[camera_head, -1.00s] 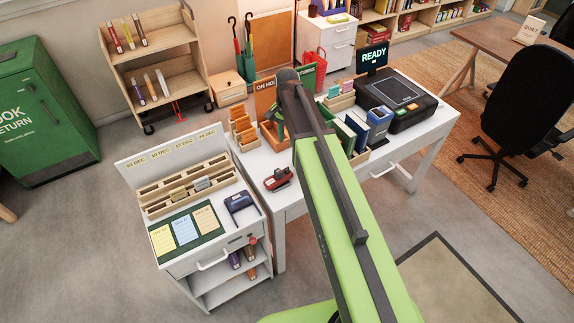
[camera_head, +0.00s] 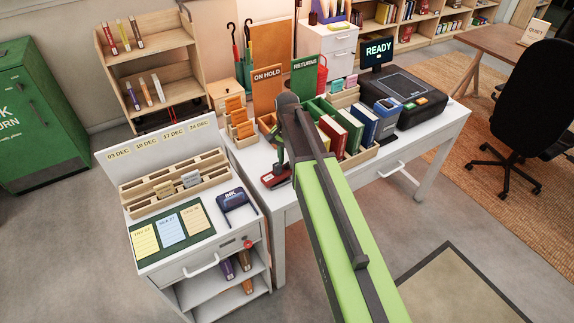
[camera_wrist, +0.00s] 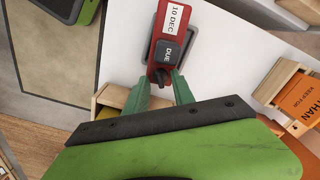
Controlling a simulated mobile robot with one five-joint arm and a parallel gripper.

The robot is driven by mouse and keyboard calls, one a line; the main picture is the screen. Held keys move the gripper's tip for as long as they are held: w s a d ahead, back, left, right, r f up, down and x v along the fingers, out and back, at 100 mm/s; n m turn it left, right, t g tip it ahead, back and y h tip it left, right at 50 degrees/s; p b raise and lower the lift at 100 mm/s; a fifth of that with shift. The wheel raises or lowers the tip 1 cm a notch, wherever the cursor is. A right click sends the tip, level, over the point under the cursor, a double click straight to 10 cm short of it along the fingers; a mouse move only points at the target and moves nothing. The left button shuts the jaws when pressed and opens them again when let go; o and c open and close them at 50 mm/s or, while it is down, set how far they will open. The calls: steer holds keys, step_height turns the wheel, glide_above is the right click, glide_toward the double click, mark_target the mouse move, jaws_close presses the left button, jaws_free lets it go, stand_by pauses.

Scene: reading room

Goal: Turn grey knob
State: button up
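The red date stamper (camera_head: 276,179) lies near the left front edge of the white desk (camera_head: 415,150). In the wrist view the red stamper (camera_wrist: 177,48) shows a "10 DEC" label and a dark block marked "DUE" (camera_wrist: 169,52). A small dark grey knob (camera_wrist: 160,76) sits at the block's near end. My gripper (camera_wrist: 161,80) is open, its two green fingers on either side of the knob, with gaps seeming to remain. In the head view my gripper (camera_head: 280,158) hangs down over the stamper, and the knob cannot be made out.
On the desk, wooden trays (camera_head: 362,155) of books and an orange card holder (camera_head: 240,120) stand close behind and beside my gripper.

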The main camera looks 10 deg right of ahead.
steer(key=shift+r, duration=0.1)
jaws_close()
steer(key=shift+n, duration=0.3)
steer(key=n, duration=1.2)
stand_by(0.4)
steer(key=shift+n, duration=0.3)
